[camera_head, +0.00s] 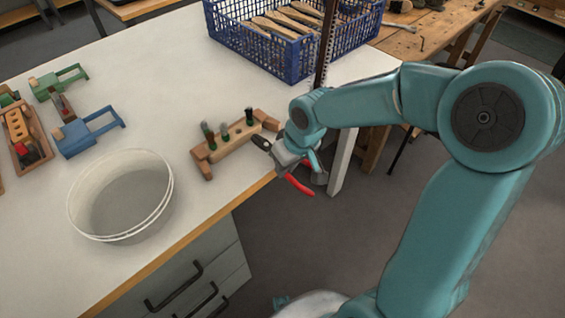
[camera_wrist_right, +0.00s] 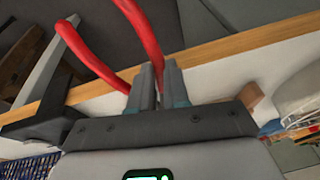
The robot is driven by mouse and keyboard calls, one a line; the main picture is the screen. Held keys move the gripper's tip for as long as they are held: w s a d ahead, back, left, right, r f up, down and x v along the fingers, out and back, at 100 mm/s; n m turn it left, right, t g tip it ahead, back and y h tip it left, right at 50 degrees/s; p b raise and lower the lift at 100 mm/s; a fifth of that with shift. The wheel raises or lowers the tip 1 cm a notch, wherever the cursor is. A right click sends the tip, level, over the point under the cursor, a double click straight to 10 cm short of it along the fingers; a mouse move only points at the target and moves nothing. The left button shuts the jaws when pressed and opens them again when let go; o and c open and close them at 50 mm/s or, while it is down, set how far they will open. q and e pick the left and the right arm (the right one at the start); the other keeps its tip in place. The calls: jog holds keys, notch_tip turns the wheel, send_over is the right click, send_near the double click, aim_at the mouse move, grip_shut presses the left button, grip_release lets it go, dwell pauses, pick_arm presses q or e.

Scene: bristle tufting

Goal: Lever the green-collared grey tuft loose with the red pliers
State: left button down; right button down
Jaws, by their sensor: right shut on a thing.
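The red pliers (camera_head: 299,185) are in my right gripper (camera_head: 286,157), which is shut on them. Their red handles hang down to the lower right and their dark jaws point left toward the wooden block (camera_head: 232,142). The right wrist view shows the pliers' red handles (camera_wrist_right: 142,38) reaching away past the gripper fingers (camera_wrist_right: 158,88). Several dark tufts stand upright in the block, at its left (camera_head: 207,130), middle (camera_head: 225,132) and right (camera_head: 249,117). Their collar colours are too small to tell surely. The pliers' jaws are close to the block's right end; contact cannot be told. My left gripper is out of view.
A white round tub (camera_head: 121,200) stands left of the block, near the table's front edge. A blue crate (camera_head: 290,55) with wooden pieces stands behind. Blue (camera_head: 88,132), green (camera_head: 60,80) and wooden fixtures lie at the left. White table is bare between them.

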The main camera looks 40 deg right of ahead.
jog(key=shift+s+d, duration=0.1)
jog(key=shift+s, duration=0.25)
jog(key=shift+r, duration=0.1)
jog(key=shift+r+p, duration=2.4)
jog(key=shift+r, duration=0.55)
